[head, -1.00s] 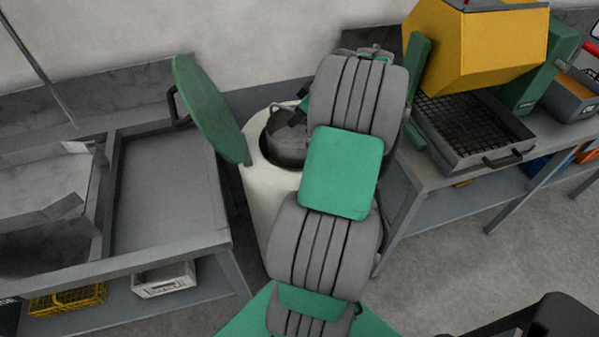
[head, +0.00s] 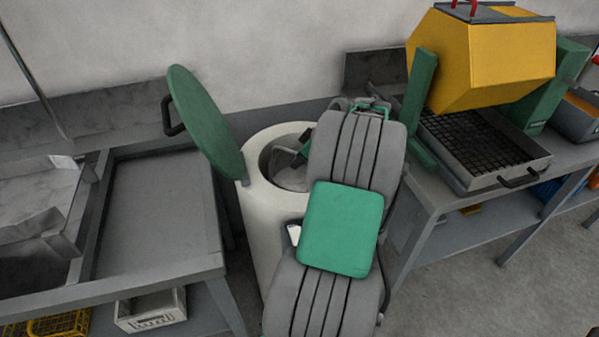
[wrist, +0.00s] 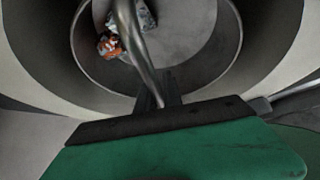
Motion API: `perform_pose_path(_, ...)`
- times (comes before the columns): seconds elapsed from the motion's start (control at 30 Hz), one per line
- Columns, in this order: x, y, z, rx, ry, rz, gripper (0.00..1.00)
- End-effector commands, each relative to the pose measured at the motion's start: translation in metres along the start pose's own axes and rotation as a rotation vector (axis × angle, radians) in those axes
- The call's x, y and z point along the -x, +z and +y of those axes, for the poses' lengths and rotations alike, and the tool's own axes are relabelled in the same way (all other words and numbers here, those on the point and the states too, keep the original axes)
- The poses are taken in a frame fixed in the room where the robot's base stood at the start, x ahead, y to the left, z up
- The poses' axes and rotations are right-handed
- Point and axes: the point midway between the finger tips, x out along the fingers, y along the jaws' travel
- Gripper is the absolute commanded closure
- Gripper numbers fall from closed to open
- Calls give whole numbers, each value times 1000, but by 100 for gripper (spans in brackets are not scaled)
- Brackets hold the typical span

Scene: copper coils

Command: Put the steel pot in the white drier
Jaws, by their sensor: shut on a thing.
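The white drier (head: 262,225) is an upright drum with a round open top; its green lid (head: 205,120) stands tilted up on the left. The steel pot (head: 290,178) is down inside the drier's opening, partly hidden by the rim and my arm. In the wrist view the pot (wrist: 205,65) shows from above, ringed by the drier's pale wall (wrist: 285,50). Some orange and whitish pieces (wrist: 112,44) lie in the pot. My gripper (wrist: 158,98) is shut on the pot's curved metal handle (wrist: 132,40). Whether the pot touches the drier's floor cannot be told.
A grey bench with a sink and a flat tray (head: 150,215) stands at the left. At the right, a yellow tumbler (head: 490,60) stands over a mesh tray (head: 480,145) on another bench. My arm covers the drier's right side.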

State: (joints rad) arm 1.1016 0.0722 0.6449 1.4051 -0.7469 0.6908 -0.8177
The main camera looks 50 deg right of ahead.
Motion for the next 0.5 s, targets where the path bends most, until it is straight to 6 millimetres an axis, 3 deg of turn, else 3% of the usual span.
perform_pose_path(0.13, -24, 15, -2, 0, -2, 0, 100)
perform_pose_path(0.47, -29, 19, -2, 1, 1, 0, 100)
perform_pose_path(0.5, -30, 19, -2, -1, -1, -1, 88)
